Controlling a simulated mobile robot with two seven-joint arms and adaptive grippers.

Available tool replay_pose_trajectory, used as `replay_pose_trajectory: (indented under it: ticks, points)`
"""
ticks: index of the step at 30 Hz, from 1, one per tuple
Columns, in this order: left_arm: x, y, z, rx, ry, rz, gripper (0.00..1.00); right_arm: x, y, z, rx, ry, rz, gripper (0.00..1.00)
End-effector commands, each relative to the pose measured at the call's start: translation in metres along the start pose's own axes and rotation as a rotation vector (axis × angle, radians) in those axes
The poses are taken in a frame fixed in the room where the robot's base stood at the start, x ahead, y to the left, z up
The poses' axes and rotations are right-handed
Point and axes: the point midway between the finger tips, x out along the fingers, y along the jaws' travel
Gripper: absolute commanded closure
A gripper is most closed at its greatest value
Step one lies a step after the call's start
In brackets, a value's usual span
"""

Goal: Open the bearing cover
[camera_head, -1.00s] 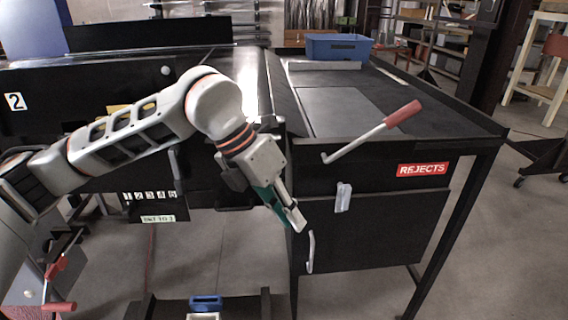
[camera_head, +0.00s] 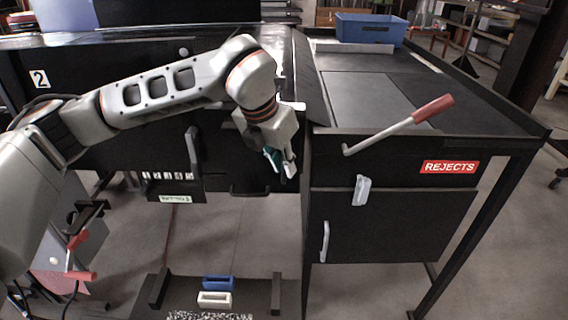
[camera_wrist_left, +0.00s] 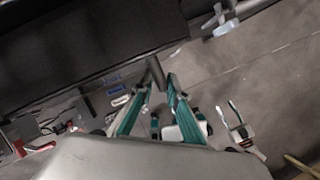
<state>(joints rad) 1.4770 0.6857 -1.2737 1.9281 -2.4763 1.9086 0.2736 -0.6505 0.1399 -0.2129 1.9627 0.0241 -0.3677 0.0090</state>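I cannot tell for certain which part is the bearing cover. The black machine front (camera_head: 110,110) has a dark vertical handle (camera_head: 193,150) behind my left forearm and a dark horizontal bar handle (camera_head: 250,191) lower down. My left gripper (camera_head: 281,163) hangs pointing down near the right end of this front, beside the rejects table. My right gripper is not in view.
The rejects table has a red-gripped lever (camera_head: 400,124), a pale latch (camera_head: 362,190) and a door with a pale handle (camera_head: 325,242). A blue bin (camera_head: 370,29) stands at the back. Blue (camera_head: 218,282) and white (camera_head: 214,299) blocks are low in front. Floor right of the table is open.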

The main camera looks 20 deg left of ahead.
Motion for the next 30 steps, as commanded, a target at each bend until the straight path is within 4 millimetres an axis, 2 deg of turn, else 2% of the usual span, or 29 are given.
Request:
replay_pose_trajectory:
  ticks: [3, 11, 13, 23, 30]
  points:
    - [0.006, 0.0, -0.001, 0.0, 0.002, -0.001, 0.85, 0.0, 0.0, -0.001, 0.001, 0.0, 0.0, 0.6]
    - [0.007, 0.0, 0.0, 0.0, 0.0, -0.001, 0.85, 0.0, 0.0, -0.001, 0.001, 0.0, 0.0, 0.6]
    - [0.007, 0.0, 0.0, 0.0, 0.0, -0.001, 1.0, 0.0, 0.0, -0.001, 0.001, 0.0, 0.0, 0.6]
    - [0.006, 0.0, -0.002, 0.01, -0.001, -0.005, 1.0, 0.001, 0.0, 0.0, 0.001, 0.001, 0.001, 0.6]
    - [0.001, 0.0, -0.017, 0.092, 0.0, -0.039, 1.0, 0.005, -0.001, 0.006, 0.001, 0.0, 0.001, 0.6]
